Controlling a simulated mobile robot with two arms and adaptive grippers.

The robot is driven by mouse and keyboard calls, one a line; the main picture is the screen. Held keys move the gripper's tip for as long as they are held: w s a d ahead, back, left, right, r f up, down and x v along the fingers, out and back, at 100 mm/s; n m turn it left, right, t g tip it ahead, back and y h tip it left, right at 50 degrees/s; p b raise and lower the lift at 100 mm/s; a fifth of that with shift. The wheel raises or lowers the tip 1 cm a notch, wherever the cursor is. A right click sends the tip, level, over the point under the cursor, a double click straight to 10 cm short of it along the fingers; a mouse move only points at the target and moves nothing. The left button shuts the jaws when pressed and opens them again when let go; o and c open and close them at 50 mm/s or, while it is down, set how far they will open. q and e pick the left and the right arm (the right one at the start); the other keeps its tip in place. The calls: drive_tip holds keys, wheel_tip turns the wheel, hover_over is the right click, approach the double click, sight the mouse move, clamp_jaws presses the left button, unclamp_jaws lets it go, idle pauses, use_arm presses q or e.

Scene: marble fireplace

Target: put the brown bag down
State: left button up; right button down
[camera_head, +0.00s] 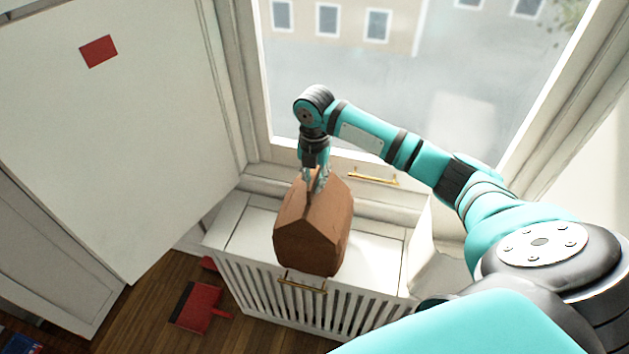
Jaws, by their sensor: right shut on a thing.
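The brown bag (312,232) is a faceted bag with a pinched top, in the middle of the head view. My right gripper (315,188) points down and is shut on the top of the bag. The bag hangs or stands upright over the white slatted cabinet (378,246) below the window. Its lower end overlaps the cabinet's front edge in the picture, and I cannot tell whether it touches the top. My left gripper is not in view.
A window with a brass handle (373,178) is behind the bag. A white panel with a red square (99,51) stands at the left. A red book (196,306) lies on the wooden floor. The cabinet top is clear on both sides of the bag.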

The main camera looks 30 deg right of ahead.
drive_tip(key=shift+f+p, duration=0.45)
drive_tip(key=shift+f, duration=0.45)
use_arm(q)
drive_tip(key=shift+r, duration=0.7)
use_arm(e)
drive_tip(key=shift+f, duration=0.2)
drive_tip(key=c, duration=1.4)
unclamp_jaws()
drive_tip(key=shift+f, duration=0.15)
drive_tip(key=shift+r+b, duration=0.45)
drive_tip(key=shift+r, duration=0.2)
wheel_tip(320, 180, up, 10)
drive_tip(key=b, duration=0.3)
drive_tip(key=shift+r+b, duration=0.2)
drive_tip(key=shift+b, duration=0.15)
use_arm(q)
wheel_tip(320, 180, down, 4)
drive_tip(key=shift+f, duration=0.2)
use_arm(e)
drive_tip(key=shift+s+r, duration=0.1)
drive_tip(key=shift+r, duration=0.2)
